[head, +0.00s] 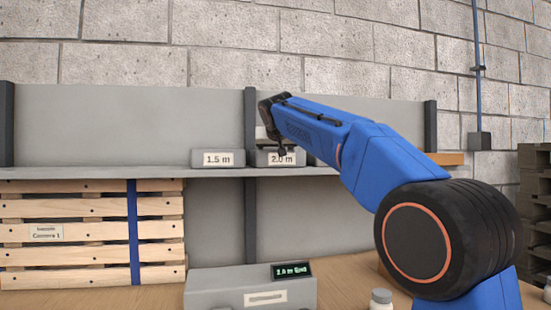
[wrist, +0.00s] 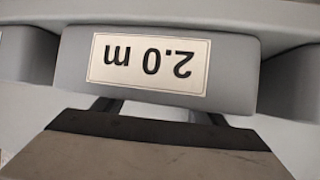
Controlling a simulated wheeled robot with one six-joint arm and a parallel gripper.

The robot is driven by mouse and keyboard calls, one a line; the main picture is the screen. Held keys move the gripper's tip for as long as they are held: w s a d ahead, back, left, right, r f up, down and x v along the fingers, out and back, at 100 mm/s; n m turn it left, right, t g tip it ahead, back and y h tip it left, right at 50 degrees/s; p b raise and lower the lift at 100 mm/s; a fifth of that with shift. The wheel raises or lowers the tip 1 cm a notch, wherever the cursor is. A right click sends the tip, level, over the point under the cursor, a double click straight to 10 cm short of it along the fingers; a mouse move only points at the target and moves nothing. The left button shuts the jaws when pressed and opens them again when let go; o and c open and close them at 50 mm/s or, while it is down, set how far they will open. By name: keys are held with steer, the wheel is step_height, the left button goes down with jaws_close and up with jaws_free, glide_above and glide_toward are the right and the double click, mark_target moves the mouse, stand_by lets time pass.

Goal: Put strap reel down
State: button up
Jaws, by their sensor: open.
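A grey bin labelled "2.0 m" (head: 292,159) stands on the grey shelf (head: 120,172), and its label (wrist: 150,64) fills the upper wrist view upside down. My gripper (head: 281,152) is at that bin's front and partly covers it in the head view. In the wrist view the two dark fingers of my gripper (wrist: 160,112) are apart, just at the bin's label side. I cannot make out a strap reel in either view. A small pale piece (head: 261,132) shows behind my gripper; I cannot tell what it is.
A grey bin labelled "1.5 m" (head: 217,159) is just left. Below stands a grey box (head: 245,290) with a small display (head: 291,270). A slatted wooden crate (head: 80,205) with a blue strap is at left. A small bottle (head: 381,299) stands at the front.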

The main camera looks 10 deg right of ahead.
steer(key=v, duration=1.1)
steer(key=shift+s, duration=0.1)
